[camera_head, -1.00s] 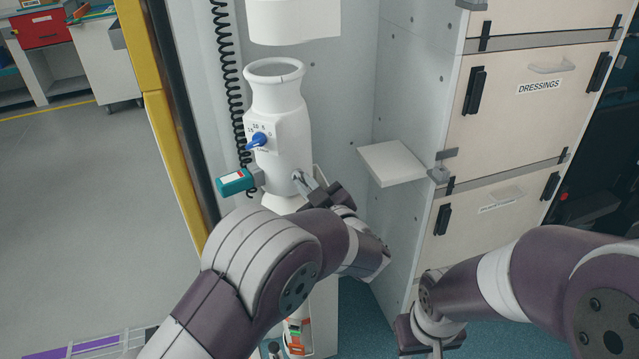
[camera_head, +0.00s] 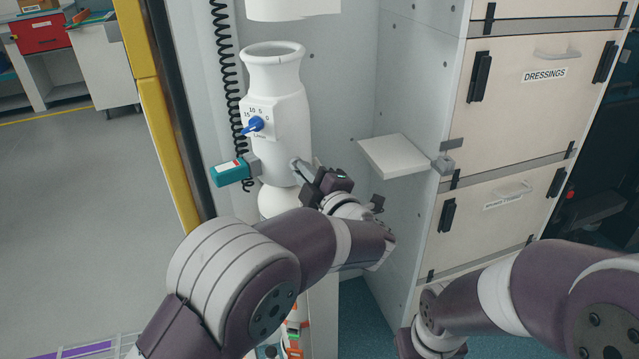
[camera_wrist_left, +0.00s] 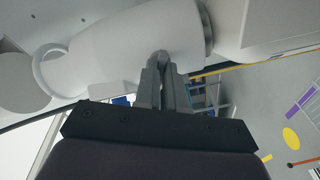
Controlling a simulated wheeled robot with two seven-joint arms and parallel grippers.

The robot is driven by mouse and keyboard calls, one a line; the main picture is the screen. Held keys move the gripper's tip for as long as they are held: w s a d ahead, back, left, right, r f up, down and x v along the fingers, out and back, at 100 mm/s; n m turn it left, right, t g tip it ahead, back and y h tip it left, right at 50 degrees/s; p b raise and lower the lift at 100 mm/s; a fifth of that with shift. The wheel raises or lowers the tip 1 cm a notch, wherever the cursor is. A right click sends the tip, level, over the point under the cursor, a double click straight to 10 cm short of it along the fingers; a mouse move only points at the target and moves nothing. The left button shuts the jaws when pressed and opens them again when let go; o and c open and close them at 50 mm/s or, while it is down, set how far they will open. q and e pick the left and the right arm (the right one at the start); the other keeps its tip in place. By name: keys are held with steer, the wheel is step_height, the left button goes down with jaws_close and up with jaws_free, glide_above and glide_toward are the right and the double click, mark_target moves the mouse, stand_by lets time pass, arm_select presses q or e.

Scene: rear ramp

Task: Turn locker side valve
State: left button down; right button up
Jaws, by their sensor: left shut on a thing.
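A white bottle-shaped valve body (camera_head: 281,130) stands upright against the grey locker wall. It has a blue pointer knob (camera_head: 256,124) on a marked dial on its front and a teal block (camera_head: 230,171) at its lower left. My left gripper (camera_head: 299,168) is at its lower right side, fingers shut on a small grey side part. In the left wrist view the gripper fingers (camera_wrist_left: 161,65) meet at a small rounded grey piece (camera_wrist_left: 160,57) against the white body (camera_wrist_left: 140,45); the fingers hide most of it. My right arm is at lower right; its gripper is out of frame.
A small white shelf (camera_head: 395,156) juts out right of the valve. Beige drawers (camera_head: 530,85), one labelled DRESSINGS, stand farther right. A black coiled cable (camera_head: 225,70) hangs behind the valve, and a yellow post (camera_head: 165,140) is at left. Open grey floor lies beyond the post.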

arm_select(q)
steer(key=shift+r+n+b, duration=0.15)
steer(key=shift+n+b, duration=1.85)
steer(key=shift+n, duration=0.05)
steer(key=shift+r+n+b, duration=0.15)
steer(key=shift+n+b, duration=1.8)
steer(key=shift+n, duration=0.1)
steer(key=shift+w, duration=0.15)
steer(key=c, duration=1.2)
jaws_free()
steer(key=shift+w+f, duration=0.1)
steer(key=shift+w, duration=0.05)
steer(key=shift+f, duration=0.1)
